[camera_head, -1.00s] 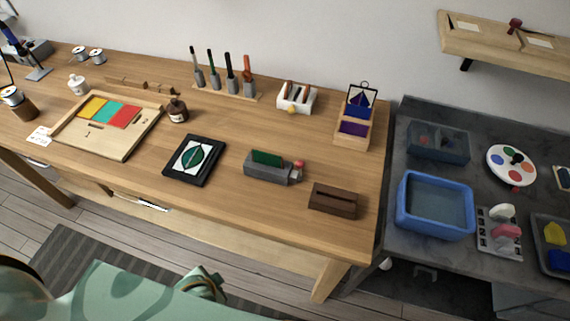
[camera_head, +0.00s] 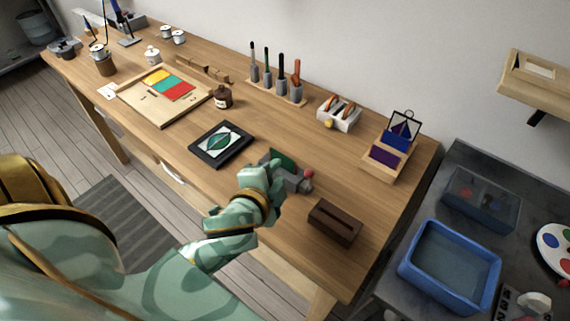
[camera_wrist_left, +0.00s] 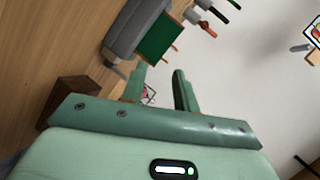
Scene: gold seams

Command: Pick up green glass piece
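The green glass piece (camera_head: 283,159) is a dark green flat pane standing upright in a grey vise-like holder (camera_head: 291,181) on the wooden bench. My left gripper (camera_head: 262,170) is in front of the holder in the head view and hides part of the holder and pane. In the left wrist view the green glass piece (camera_wrist_left: 161,38) stands out of the grey holder (camera_wrist_left: 128,30), beyond the fingertips. My left gripper (camera_wrist_left: 158,82) is open there, with nothing between its fingers. My right gripper is not in view.
A dark brown slotted block (camera_head: 335,222) sits right of the holder. A black-framed leaf panel (camera_head: 203,153) lies to its left. Behind stand a tool rack (camera_head: 280,93), a white box (camera_head: 339,116) and a wooden display stand (camera_head: 379,170). A blue tub (camera_head: 405,268) is at right.

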